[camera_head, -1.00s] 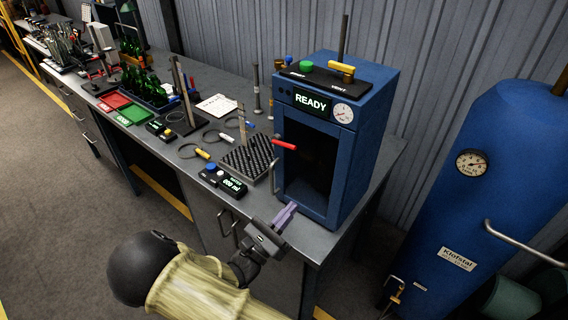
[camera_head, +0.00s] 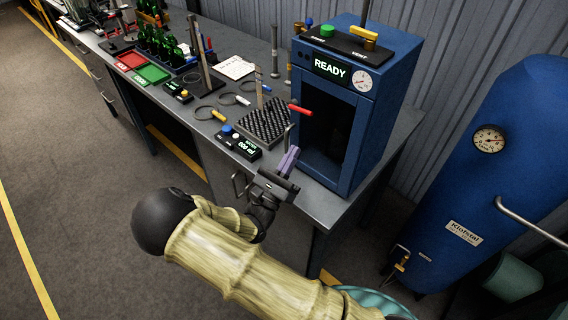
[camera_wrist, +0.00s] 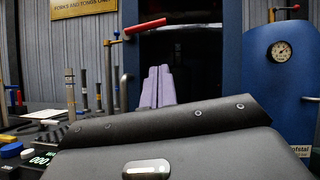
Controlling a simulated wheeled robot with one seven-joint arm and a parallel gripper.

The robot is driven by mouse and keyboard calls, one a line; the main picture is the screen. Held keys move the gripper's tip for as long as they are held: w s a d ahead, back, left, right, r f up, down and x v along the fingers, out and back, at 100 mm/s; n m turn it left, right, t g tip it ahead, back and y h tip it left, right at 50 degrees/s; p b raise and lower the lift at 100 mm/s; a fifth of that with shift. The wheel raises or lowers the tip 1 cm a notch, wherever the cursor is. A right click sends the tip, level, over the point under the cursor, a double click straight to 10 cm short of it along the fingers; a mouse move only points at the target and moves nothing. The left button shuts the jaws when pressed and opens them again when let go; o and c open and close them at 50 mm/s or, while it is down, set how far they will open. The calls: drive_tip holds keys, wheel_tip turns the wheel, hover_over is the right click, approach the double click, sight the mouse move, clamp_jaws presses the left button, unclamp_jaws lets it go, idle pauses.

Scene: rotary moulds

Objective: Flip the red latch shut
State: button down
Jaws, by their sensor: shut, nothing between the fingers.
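The red latch (camera_head: 300,109) is a red-ended lever on the left front of the blue READY cabinet (camera_head: 389,62). In the wrist view the red latch (camera_wrist: 145,26) points right and slightly upward, across the upper left of the cabinet's dark opening. My gripper (camera_head: 291,152) is shut and empty, with pale purple fingers pointing up. It is in front of the cabinet's lower left edge, below the latch and apart from it. In the wrist view my gripper (camera_wrist: 159,72) shows its fingers together, right of and below the latch.
A black pegged block (camera_head: 262,122) and a meter box (camera_head: 245,147) stand left of the cabinet. A tall blue tank (camera_head: 475,170) with a gauge stands on the right. A vertical metal handle (camera_wrist: 123,92) is left of my fingers.

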drive_tip(key=w+d+r+p, duration=0.2)
drive_tip(key=w+r, duration=0.2)
drive_tip(key=r, duration=0.2)
drive_tip(key=shift+r+p, duration=0.2)
drive_tip(key=shift+p, duration=0.2)
drive_tip(key=shift+w+a+r+p, duration=0.1)
drive_tip(key=shift+w+a+p, duration=0.05)
drive_tip(key=shift+p, duration=0.25)
drive_tip(key=shift+d+r+n+t+y+p, duration=0.1)
drive_tip(key=shift+d+n+t+y+p, duration=0.15)
drive_tip(key=shift+n, duration=0.25)
